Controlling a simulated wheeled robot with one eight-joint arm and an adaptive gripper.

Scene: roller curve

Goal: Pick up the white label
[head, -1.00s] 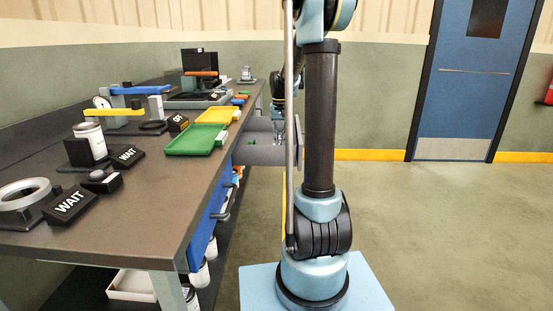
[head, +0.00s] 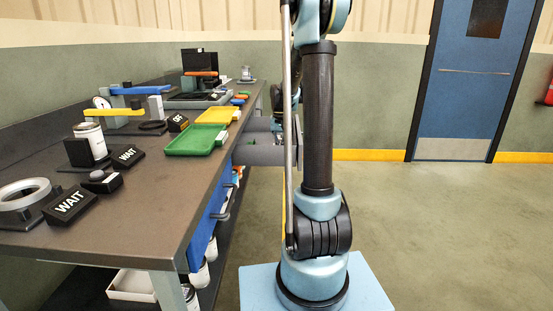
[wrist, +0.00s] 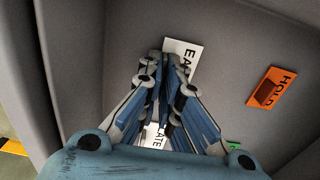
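A white label (wrist: 187,52) with black letters lies on the grey drawer floor, in the wrist view. My gripper (wrist: 167,75) reaches down over it, and its fingers cover the middle of the lettering. More white with letters (wrist: 154,137) shows between the fingers. I cannot tell whether it is the same label, or whether the fingertips touch it. The finger gap looks narrow; open or shut is unclear.
An orange HOLD label (wrist: 268,88) lies to the right in the drawer, and a small green piece (wrist: 232,145) shows lower down. Drawer walls stand close around. The workbench (head: 150,215) with green (head: 190,141) and yellow trays (head: 217,116) is on the left.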

